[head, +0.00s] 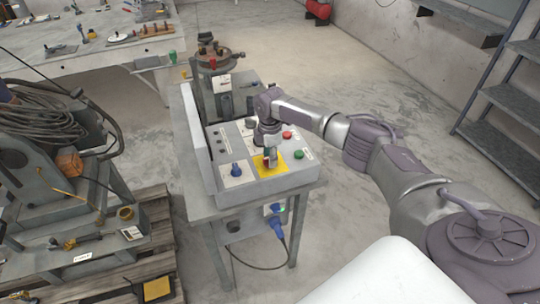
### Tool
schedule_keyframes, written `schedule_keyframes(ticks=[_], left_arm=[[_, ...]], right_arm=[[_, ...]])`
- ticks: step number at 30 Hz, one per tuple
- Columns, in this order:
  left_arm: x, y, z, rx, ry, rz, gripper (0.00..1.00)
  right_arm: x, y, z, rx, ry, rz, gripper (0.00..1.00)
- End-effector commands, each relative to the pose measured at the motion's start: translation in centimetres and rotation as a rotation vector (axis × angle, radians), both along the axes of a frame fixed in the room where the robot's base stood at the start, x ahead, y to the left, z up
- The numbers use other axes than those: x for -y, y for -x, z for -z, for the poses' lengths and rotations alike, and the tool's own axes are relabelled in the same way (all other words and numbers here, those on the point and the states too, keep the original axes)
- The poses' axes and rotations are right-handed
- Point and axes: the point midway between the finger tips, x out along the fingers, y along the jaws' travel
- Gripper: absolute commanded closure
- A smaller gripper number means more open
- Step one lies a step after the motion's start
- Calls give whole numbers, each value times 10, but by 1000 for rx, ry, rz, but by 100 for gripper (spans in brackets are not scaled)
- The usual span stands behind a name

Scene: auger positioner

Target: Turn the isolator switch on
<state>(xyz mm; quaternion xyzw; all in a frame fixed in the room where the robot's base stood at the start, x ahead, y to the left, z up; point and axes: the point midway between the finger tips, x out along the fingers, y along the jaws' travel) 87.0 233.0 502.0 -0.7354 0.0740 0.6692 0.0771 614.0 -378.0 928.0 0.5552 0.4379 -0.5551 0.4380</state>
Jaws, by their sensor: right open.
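The isolator switch (261,170) shows as a yellow plate with a bit of red on it, on the sloped grey control panel (288,178). My right gripper (270,157) points down over the plate from the right, and its fingertips are at the switch handle. The gripper is open and hides most of the handle, so I cannot tell how the handle is turned or whether the fingers touch it. My left gripper is not in view.
A blue knob (236,170), a red button (287,135) and a green button (298,154) sit around the switch. An upright grey plate (196,140) borders the panel's left side. Coiled cables (40,118) and a pallet are at left.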

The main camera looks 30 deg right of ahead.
Motion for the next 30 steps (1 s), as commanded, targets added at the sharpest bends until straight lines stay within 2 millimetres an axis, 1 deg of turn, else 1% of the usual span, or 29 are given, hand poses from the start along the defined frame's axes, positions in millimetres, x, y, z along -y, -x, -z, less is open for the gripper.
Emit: schedule_keyframes(ticks=[2,3,10,11,22,26,30], left_arm=[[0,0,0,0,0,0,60],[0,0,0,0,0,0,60],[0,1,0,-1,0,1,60],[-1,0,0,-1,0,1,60],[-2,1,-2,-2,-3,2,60],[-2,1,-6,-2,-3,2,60],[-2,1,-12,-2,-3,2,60]], right_arm=[[0,0,0,0,0,0,58],[0,0,0,0,0,0,60],[0,0,0,0,0,1,98],[0,0,0,0,0,1,100],[0,0,-1,-1,-1,34,100],[0,0,-2,-1,-1,91,100],[-1,0,-2,-2,-3,187,100]])
